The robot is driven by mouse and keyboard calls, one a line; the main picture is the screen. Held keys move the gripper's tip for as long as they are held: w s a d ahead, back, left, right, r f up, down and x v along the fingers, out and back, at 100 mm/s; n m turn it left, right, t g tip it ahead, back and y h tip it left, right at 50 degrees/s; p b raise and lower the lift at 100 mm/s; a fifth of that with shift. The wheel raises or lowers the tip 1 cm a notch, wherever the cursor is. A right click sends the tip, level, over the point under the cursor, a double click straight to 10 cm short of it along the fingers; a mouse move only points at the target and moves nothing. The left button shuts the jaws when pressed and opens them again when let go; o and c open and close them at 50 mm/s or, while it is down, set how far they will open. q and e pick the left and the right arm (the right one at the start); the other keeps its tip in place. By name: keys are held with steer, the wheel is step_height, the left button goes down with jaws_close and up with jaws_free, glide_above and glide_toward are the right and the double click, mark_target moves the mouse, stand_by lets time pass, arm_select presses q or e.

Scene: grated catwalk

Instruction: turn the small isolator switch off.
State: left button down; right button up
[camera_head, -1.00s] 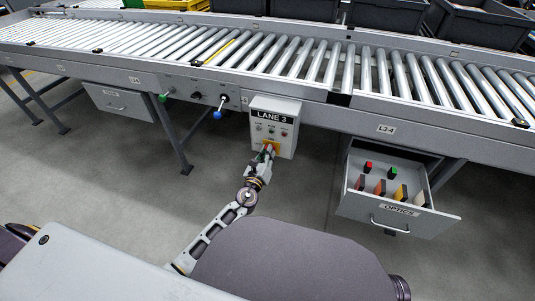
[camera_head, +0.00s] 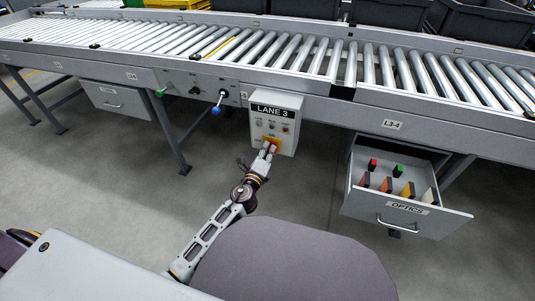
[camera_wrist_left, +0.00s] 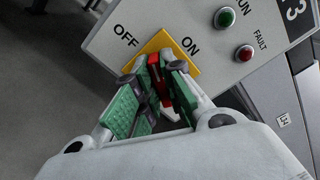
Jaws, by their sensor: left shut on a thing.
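The isolator switch is a red handle (camera_wrist_left: 183,92) on a yellow plate (camera_wrist_left: 162,44) between the printed words OFF and ON. It sits low on the light grey LANE 3 box (camera_head: 289,117), on the front of the conveyor. My left gripper (camera_head: 268,148) is at the switch. In the left wrist view its green-padded fingers (camera_wrist_left: 155,98) are shut around the red handle. The fingers hide part of the handle, so I cannot tell exactly which word it points to. My right gripper is not in view.
A roller conveyor (camera_head: 300,55) runs across above the box. A blue-knobbed lever (camera_head: 216,110) and a green knob (camera_head: 160,93) are left of the box. The floor below is clear.

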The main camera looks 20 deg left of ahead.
arm_select(q)
steer(key=shift+f+n+b, duration=0.2)
steer(key=shift+n+b, duration=0.55)
steer(key=shift+n, duration=1.85)
steer(key=c, duration=1.5)
jaws_free()
steer(key=shift+c, duration=0.2)
steer(key=shift+s, duration=0.15)
steer(key=shift+s+a, duration=0.15)
steer(key=shift+s, duration=3.45)
